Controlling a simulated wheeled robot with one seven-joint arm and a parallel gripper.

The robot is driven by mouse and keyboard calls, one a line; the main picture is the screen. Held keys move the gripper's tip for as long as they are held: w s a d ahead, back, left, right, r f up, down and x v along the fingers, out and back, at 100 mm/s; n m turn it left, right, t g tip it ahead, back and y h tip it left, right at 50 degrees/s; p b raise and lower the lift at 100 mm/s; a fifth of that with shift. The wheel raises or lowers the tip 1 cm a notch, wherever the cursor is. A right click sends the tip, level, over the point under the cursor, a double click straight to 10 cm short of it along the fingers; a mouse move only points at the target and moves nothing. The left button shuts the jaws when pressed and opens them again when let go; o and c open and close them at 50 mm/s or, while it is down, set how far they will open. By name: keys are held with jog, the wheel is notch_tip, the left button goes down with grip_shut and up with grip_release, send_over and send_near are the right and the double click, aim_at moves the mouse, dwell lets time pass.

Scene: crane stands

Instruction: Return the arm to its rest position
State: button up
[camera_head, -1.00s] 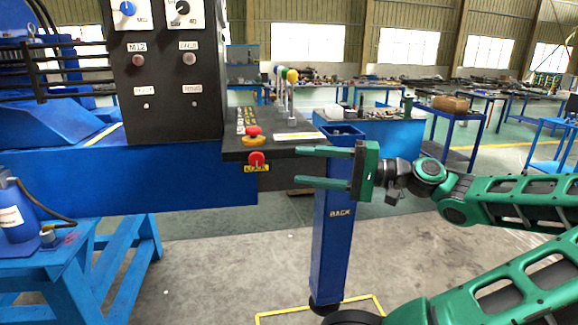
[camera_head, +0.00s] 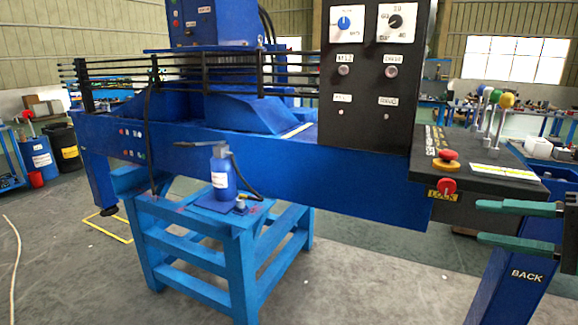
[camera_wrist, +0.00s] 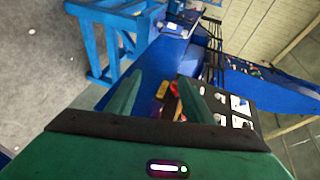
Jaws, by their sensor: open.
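My gripper (camera_head: 520,224) is at the right edge of the head view, with its two green fingers apart and pointing left. Nothing is between them. The fingers are near the end of the blue machine beam, close to the red LOCK knob (camera_head: 446,187) and in front of the blue post marked BACK (camera_head: 520,272); contact cannot be told. Most of my arm is outside the head view. In the wrist view my gripper (camera_wrist: 155,98) is also open, with the red knob (camera_wrist: 174,88) showing between the fingers beyond.
A black control panel (camera_head: 372,90) stands on the blue beam (camera_head: 330,170). Levers with coloured knobs (camera_head: 495,98) rise from the black shelf. A blue hand pump (camera_head: 222,172) sits on a blue stand (camera_head: 190,262). Barrels (camera_head: 62,146) stand at the far left. The floor in front is clear.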

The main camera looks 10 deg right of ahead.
jog(key=s+a+f+n+g+h, duration=0.1)
jog(key=s+a+f+g+h, duration=0.1)
jog(key=s+f+g+h, duration=0.2)
jog(key=s+a+f+n+g+h, duration=0.2)
jog(key=s+f+g+h, duration=0.2)
jog(key=f, duration=0.7)
jog(key=s+g, duration=0.2)
jog(key=g, duration=0.2)
jog(key=shift+s, duration=0.3)
jog(key=shift+a, duration=0.1)
